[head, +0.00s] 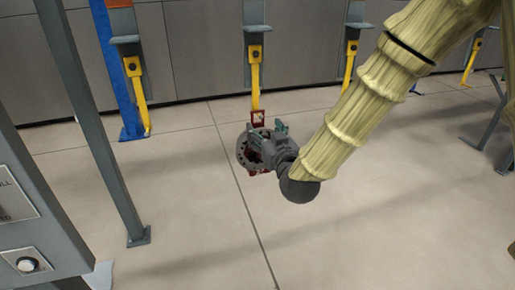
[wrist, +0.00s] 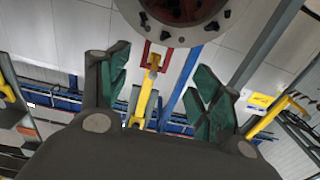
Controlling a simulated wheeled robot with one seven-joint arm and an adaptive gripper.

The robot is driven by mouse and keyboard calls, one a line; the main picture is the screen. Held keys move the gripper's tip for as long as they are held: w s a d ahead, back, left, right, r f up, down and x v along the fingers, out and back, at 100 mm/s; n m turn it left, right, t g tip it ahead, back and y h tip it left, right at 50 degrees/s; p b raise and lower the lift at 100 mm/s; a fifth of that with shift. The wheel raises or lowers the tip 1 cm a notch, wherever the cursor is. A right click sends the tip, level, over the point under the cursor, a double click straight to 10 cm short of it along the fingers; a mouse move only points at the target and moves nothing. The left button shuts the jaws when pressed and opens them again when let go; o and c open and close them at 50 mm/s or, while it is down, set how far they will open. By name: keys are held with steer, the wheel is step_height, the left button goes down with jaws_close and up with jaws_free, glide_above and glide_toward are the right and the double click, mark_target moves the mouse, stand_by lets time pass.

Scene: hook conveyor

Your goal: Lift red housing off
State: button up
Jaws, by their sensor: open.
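The red housing (head: 258,117) hangs from a yellow hook (head: 255,84) in the middle of the head view, with a round grey flange (head: 243,150) on it. My gripper (head: 281,129) is right at the housing and hides part of it. In the wrist view the flanged housing (wrist: 178,12) is at the top edge, partly cut off, with its red bracket (wrist: 167,58) on the hook (wrist: 145,100). My gripper (wrist: 160,90) is open there, its green-padded fingers spread to either side below the flange. I cannot tell whether a finger touches the housing.
Other yellow hooks (head: 137,90) hang left and right along the line, in front of a grey panelled wall (head: 205,45). A blue post (head: 122,85) and a grey post (head: 100,150) stand at the left, near a control panel (head: 25,240). The floor (head: 330,240) below is clear.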

steer(key=shift+p+x, duration=1.5)
steer(key=shift+x, duration=2.85)
steer(key=shift+d+f, duration=0.15)
steer(key=shift+d, duration=0.1)
jaws_close()
steer(key=shift+w, duration=0.15)
